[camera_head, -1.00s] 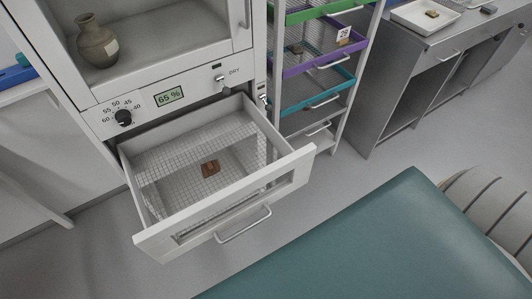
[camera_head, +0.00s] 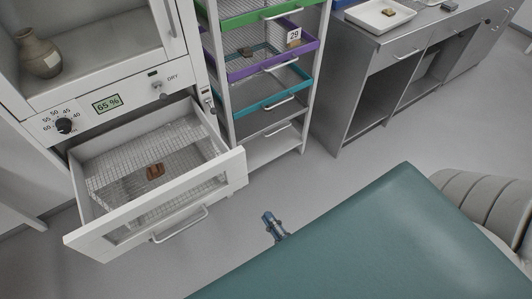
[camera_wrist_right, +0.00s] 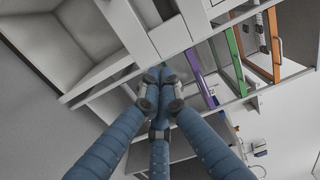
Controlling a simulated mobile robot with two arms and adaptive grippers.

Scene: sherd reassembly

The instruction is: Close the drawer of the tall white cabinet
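The tall white cabinet (camera_head: 140,80) stands at the left of the head view. Its drawer (camera_head: 160,213) is pulled well out below the control panel; a brown sherd (camera_head: 155,171) lies on the mesh inside. The drawer front has a bar handle (camera_head: 181,224). My right gripper (camera_head: 268,216) is in front of and to the right of the drawer front, apart from it. In the right wrist view its blue fingers come together at the tips (camera_wrist_right: 160,84), with nothing seen between them. White panels show beyond them. My left gripper is out of view.
A rack with coloured trays (camera_head: 262,60) stands just right of the cabinet. A grey bench (camera_head: 400,50) with a white tray (camera_head: 362,17) is farther right. A teal padded surface (camera_head: 350,240) fills the lower right. Floor is clear before the drawer.

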